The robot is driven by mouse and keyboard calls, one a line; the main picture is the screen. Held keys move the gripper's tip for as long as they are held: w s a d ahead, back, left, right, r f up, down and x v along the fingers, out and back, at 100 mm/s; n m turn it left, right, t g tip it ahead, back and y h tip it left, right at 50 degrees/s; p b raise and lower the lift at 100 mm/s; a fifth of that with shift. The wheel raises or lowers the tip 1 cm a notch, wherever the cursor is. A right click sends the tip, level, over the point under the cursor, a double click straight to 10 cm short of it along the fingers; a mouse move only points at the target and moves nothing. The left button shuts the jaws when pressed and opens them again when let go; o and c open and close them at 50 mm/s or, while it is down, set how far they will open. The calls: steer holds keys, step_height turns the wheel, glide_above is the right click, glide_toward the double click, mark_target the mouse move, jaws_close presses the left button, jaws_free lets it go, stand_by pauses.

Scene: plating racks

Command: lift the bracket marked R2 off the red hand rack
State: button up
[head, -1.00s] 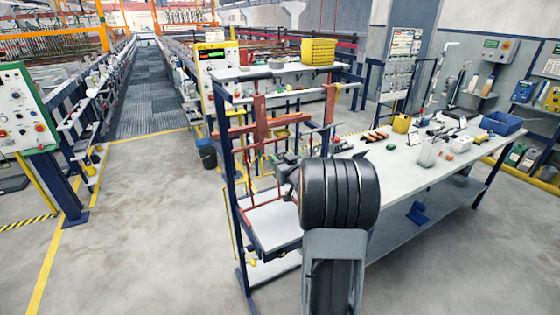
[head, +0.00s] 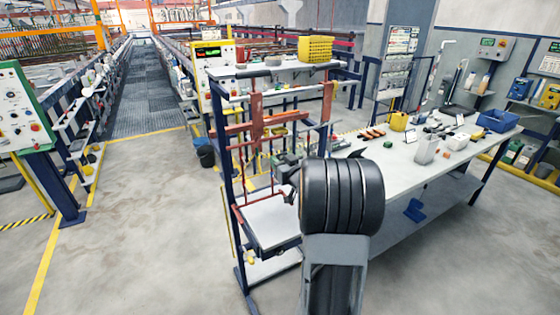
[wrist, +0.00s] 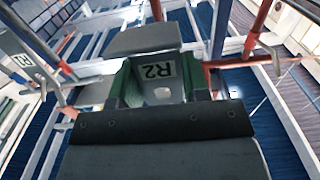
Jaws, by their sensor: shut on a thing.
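The red hand rack (wrist: 258,22) shows as thin red bars right and left of the bracket. In the head view the red hand rack (head: 257,115) hangs in a dark blue frame. My dark wrist there hides most of the gripper and bracket. I cannot tell whether the bracket still touches the rack.
A grey plate (wrist: 145,39) lies just beyond the bracket, and another labelled part (wrist: 25,62) is at the left. A worktable (head: 440,168) with tools and bins stands right of the rack. A yellow bin (head: 316,49) sits on the top shelf. The floor at left is open.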

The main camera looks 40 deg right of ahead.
steer(key=s, duration=0.6)
steer(key=shift+s+a+r, duration=0.35)
steer(key=shift+a+r, duration=0.05)
steer(key=shift+a, duration=0.05)
